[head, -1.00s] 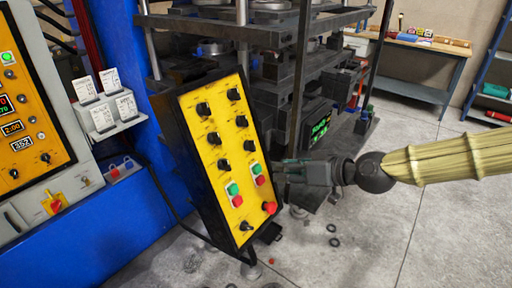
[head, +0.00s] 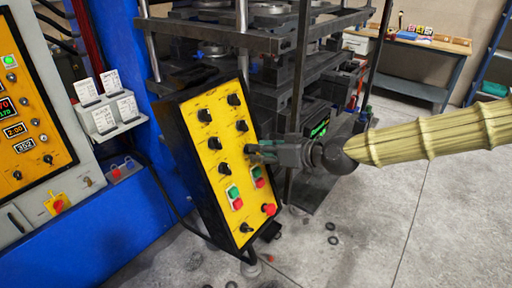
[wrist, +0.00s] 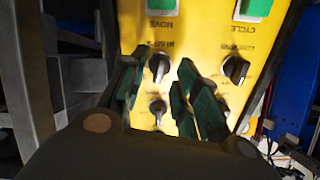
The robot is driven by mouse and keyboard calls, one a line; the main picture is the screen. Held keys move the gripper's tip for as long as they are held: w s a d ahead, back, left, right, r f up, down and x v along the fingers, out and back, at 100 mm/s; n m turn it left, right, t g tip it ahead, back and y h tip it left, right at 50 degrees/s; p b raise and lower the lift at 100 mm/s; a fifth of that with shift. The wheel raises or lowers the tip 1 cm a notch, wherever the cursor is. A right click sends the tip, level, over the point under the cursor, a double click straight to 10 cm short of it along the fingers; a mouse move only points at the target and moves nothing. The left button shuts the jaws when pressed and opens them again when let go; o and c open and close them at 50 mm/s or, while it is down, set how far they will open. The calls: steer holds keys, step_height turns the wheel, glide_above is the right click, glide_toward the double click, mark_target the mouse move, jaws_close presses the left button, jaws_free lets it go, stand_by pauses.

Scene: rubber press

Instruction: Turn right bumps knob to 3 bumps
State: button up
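The yellow control panel (head: 215,175) carries two columns of black knobs. The lowest right-column knob is largely hidden by my gripper (head: 252,152) in the head view. In the wrist view, where the panel's lettering is upside down, that knob (wrist: 158,66) has a label ending in "BUMPS" and appears between my fingertips (wrist: 165,60). My gripper is open, its green-tipped fingers spread on either side of the knob. I cannot tell whether they touch it. The matching left-column knob (head: 223,168) is uncovered. The knob's exact setting is unreadable.
Green and red buttons (head: 258,177) sit just below the knob, with a red button (head: 269,210) lower down. The dark press frame (head: 292,95) stands close behind the panel. A blue cabinet (head: 120,225) is to the left. Grey floor (head: 375,240) is open at right.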

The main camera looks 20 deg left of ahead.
steer(key=shift+p+x, duration=0.35)
steer(key=shift+x, duration=0.95)
steer(key=shift+c, duration=0.4)
jaws_close()
steer(key=shift+f+m+b, duration=0.1)
steer(key=shift+m+b, duration=0.65)
steer(key=shift+m, duration=0.35)
steer(key=shift+m+b, duration=0.8)
steer(key=shift+m, duration=1)
